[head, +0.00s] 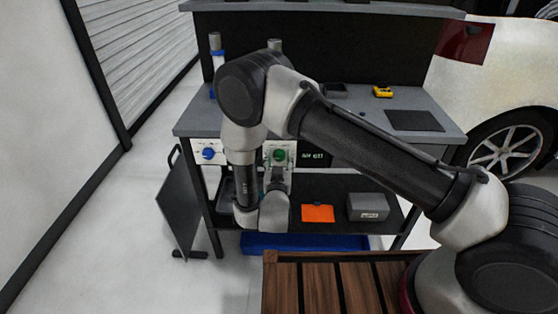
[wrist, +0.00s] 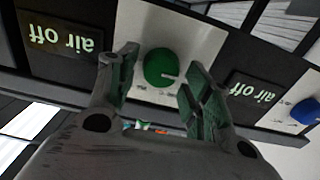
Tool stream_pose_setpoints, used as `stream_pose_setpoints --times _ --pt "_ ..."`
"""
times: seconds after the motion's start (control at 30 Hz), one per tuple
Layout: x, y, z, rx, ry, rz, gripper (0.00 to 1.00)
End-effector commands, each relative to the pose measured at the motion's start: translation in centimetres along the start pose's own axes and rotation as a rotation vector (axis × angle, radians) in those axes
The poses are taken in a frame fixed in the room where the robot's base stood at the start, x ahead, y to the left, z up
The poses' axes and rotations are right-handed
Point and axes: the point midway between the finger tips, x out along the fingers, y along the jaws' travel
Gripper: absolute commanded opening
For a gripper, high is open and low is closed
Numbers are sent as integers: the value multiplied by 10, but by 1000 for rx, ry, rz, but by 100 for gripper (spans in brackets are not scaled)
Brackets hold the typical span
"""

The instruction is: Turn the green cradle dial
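The green cradle dial (wrist: 162,68) is a round knob with a pale pointer line on a white plate. In the wrist view it sits between and beyond the two fingers of my gripper (wrist: 160,82). The fingers are apart, with a gap on both sides of the dial, and hold nothing. In the head view the green dial (head: 279,154) is on the front edge of the workbench, partly hidden by my gripper and wrist. I cannot tell how far the fingertips are from the plate.
A blue dial (head: 208,153) is on a white plate to the left; it shows at right in the wrist view (wrist: 304,110). Dark "air off" signs (wrist: 58,38) flank the green dial. An orange item (head: 317,213) and a grey box (head: 367,206) lie on the lower shelf.

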Motion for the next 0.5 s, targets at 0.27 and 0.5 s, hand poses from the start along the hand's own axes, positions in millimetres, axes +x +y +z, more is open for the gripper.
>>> stream_pose_setpoints --times 0.27,0.5 --pt "0 0 0 0 0 0 12" --pt "0 0 0 32 0 0 12"
